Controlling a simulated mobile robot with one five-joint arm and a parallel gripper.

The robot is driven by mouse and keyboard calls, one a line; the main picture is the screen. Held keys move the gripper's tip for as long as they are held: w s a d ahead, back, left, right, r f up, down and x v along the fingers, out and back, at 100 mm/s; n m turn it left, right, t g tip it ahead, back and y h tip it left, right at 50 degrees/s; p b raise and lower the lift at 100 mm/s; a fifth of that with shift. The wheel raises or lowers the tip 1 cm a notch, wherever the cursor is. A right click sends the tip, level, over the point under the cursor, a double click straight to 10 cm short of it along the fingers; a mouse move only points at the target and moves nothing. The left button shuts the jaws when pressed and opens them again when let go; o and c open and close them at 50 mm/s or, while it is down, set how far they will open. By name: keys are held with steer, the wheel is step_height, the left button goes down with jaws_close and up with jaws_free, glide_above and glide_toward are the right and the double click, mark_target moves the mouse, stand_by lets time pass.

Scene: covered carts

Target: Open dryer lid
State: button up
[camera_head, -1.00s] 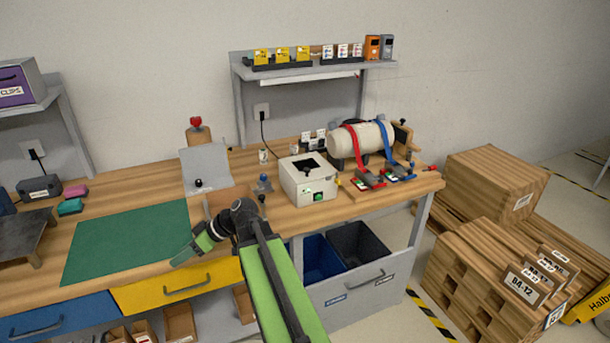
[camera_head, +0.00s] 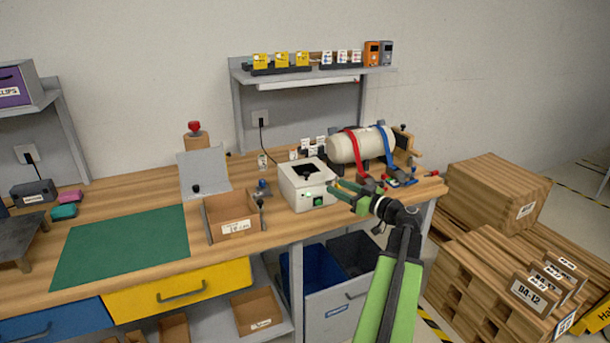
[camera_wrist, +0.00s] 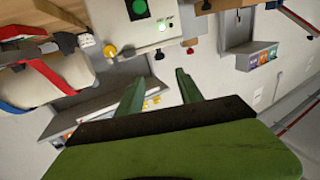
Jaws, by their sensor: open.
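A white box-shaped machine (camera_head: 305,192), which I take to be the dryer, stands on the wooden bench. It has a green button on its front and a dark patch on top; I cannot make out the lid's edge or whether it is shut. My gripper (camera_head: 334,189) is open and empty at the machine's right front side, with no clear contact.
A strapped cream cylinder (camera_head: 352,146) lies behind and right of the gripper. A cardboard bin (camera_head: 230,230) and grey panel (camera_head: 205,172) stand left of the machine. The green mat (camera_head: 125,245) is clear. Stacked wooden crates (camera_head: 490,190) stand right of the bench.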

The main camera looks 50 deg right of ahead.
mark_target(309, 174)
steer(key=w, duration=1.5)
steer(key=shift+a, duration=0.1)
jaws_close()
stand_by(0.6)
